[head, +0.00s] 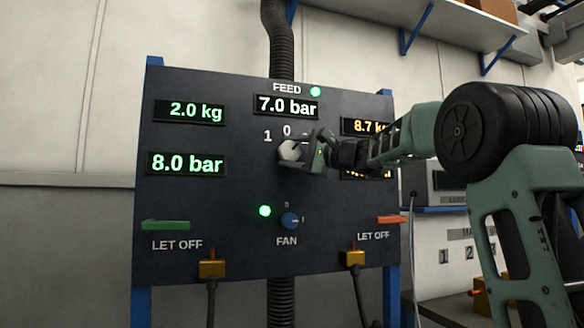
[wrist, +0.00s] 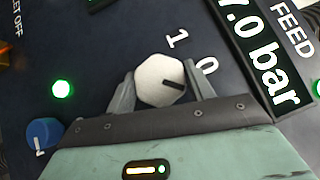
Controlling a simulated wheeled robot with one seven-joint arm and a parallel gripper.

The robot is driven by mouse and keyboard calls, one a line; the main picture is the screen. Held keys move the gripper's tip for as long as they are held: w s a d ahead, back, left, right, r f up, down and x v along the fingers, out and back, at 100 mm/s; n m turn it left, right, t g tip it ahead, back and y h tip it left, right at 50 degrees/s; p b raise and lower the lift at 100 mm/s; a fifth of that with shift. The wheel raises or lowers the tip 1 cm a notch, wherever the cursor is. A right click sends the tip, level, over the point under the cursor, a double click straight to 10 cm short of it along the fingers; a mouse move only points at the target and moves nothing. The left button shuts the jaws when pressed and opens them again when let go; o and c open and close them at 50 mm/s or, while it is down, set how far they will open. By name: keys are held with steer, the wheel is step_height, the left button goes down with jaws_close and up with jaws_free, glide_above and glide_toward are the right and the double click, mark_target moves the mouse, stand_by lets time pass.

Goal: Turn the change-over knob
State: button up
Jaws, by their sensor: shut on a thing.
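The pointer lies past the 0 mark (wrist: 207,65), on the side away from the 1 mark (wrist: 177,38). Any mark beyond the 0 is mostly hidden by my gripper. My gripper (head: 303,153) reaches in from the right. In the wrist view its two fingers (wrist: 160,88) stand on opposite sides of the knob, shut on it.
The panel (head: 220,250) carries a blue fan knob (head: 290,220), a green lever (head: 166,226) and a red lever (head: 391,219). The FEED display (head: 286,106) reads 7.0 bar beside a lit green lamp (head: 315,91). Left displays read 2.0 kg and 8.0 bar; my arm partly covers the right ones.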

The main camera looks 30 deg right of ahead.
steer(key=shift+m+b, duration=0.3)
steer(key=shift+b, duration=0.05)
stand_by(0.3)
steer(key=o, duration=1)
steer(key=shift+s+d, duration=0.1)
steer(key=v, duration=0.5)
steer(key=b+v, duration=0.1)
steer(key=v, duration=0.5)
steer(key=f+v, duration=0.1)
steer(key=v, duration=0.5)
